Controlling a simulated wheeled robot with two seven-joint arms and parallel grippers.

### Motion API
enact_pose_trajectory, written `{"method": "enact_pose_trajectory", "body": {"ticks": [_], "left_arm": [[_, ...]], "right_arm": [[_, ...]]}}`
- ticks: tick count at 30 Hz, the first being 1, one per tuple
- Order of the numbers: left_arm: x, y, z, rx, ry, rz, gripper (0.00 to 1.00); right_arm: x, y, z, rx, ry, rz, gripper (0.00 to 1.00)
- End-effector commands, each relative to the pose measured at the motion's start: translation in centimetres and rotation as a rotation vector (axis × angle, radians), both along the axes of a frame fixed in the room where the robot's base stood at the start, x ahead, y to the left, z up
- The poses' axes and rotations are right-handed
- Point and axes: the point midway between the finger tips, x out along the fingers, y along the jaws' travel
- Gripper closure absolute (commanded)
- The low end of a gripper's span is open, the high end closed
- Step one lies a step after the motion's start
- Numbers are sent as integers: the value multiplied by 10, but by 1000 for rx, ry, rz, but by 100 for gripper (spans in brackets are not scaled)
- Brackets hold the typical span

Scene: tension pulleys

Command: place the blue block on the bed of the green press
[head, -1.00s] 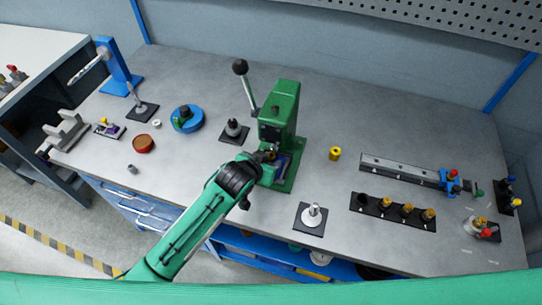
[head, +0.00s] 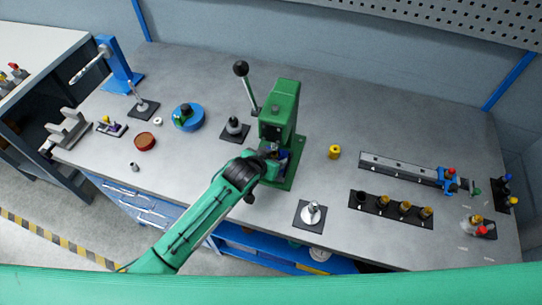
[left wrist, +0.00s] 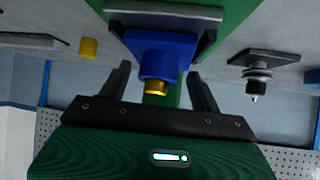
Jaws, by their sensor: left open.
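The green press (head: 278,110) stands near the middle of the bench. The blue block (head: 283,155) shows low on it, beyond my left gripper and partly hidden by it. In the left wrist view the blue block (left wrist: 165,55), with a gold round piece (left wrist: 156,88) at its near end, lies against the press's green body and grey-edged plate (left wrist: 163,14). My left gripper (left wrist: 159,75) is open, its two fingers on either side of the block's near end, with gaps showing. My left gripper (head: 270,160) is mostly hidden in the head view. My right gripper is out of view.
The press lever (head: 247,85) rises to the left. A black-based fixture (head: 235,129) stands left of the press, a white-topped post (head: 311,212) to the front right, and a yellow cylinder (head: 334,152) to the right. Bare bench lies between them.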

Motion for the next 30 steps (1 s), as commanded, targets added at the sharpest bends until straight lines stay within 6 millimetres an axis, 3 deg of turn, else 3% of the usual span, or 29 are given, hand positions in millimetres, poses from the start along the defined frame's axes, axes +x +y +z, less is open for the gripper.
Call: {"method": "enact_pose_trajectory", "body": {"ticks": [8, 21, 30], "left_arm": [[-10, 6, 10, -2, -5, -1, 36], [-61, 34, 55, -3, -6, -1, 36], [-81, 46, 73, -2, -4, 0, 36]], "right_arm": [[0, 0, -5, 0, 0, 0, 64], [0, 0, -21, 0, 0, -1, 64], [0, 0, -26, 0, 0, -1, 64]]}}
